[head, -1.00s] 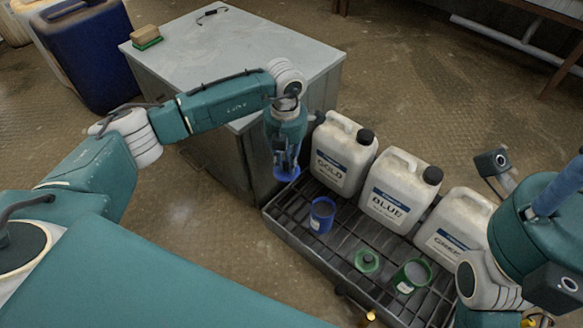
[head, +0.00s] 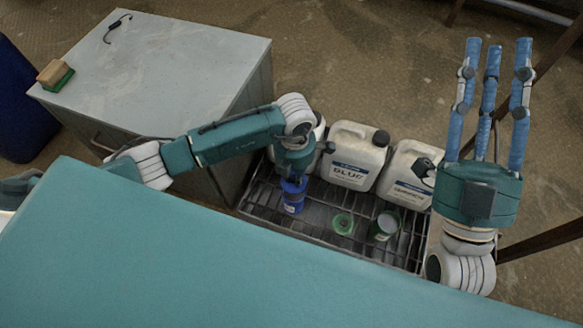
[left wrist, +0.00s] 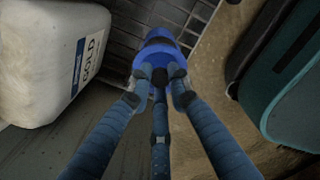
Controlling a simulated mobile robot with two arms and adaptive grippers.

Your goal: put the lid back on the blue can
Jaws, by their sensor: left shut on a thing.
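The blue can (head: 292,206) stands upright on the black grated tray (head: 268,222). My left gripper (head: 292,177) points down right over it, shut on the blue lid (head: 293,186). The lid appears at the can's top; I cannot tell whether it touches or is seated. In the left wrist view, the fingers close around the lid's dark knob (left wrist: 175,71), and the blue lid (left wrist: 157,56) hides most of the blue can (left wrist: 158,34). My right gripper (head: 494,50) is open and empty, with its fingers spread upward, away from the can.
A green lid (head: 343,223) and an open green can (head: 384,225) are on the tray to the right.

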